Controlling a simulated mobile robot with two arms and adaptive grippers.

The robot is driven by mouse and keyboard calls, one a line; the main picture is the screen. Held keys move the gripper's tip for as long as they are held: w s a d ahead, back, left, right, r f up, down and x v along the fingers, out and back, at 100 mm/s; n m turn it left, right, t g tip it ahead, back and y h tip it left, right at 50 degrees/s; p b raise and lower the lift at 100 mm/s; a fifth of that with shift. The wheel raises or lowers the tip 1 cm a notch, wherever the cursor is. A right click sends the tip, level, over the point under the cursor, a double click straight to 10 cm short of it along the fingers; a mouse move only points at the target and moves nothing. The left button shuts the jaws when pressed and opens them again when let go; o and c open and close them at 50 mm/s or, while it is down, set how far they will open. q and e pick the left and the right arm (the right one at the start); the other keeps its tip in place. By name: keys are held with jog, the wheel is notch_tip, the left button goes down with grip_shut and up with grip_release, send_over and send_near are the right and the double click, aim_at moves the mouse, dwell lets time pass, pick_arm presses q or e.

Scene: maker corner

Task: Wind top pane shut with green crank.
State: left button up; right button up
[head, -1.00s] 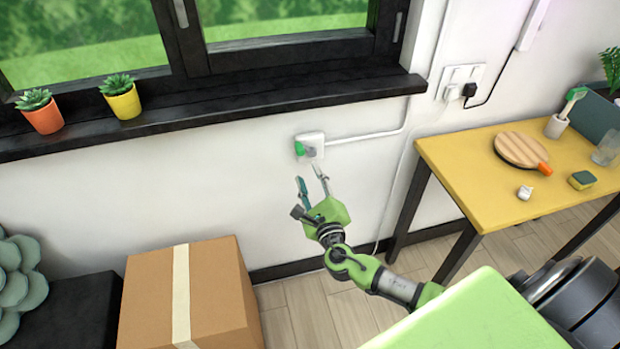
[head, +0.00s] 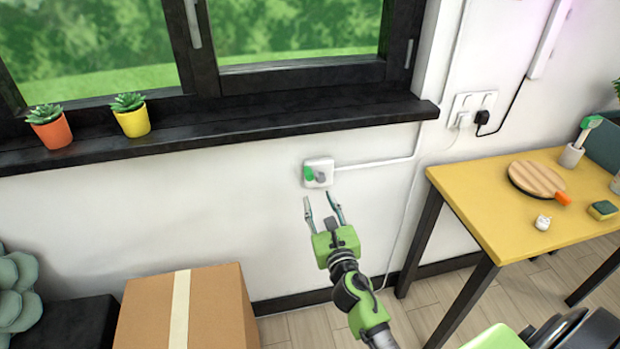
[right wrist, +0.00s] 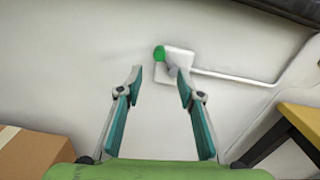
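The crank with its green knob (head: 309,173) sits on a white wall box (head: 321,165) below the window sill. A grey arm of the crank shows beside the knob. In the right wrist view the green knob (right wrist: 159,53) is ahead of the fingers, near the middle. My right gripper (head: 321,200) is open and empty, just below the wall box and apart from the crank. The black-framed window (head: 300,68) is cut off at the top, so its top pane is out of view. My left gripper is not in view.
Two potted succulents stand on the black sill (head: 230,128). A cardboard box (head: 220,305) is on the floor at lower left. A yellow table (head: 480,185) with several items stands at right. A white conduit (head: 380,162) runs from the wall box towards the sockets.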

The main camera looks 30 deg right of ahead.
aim_at(310, 179)
jog(key=x, duration=1.1)
grip_shut()
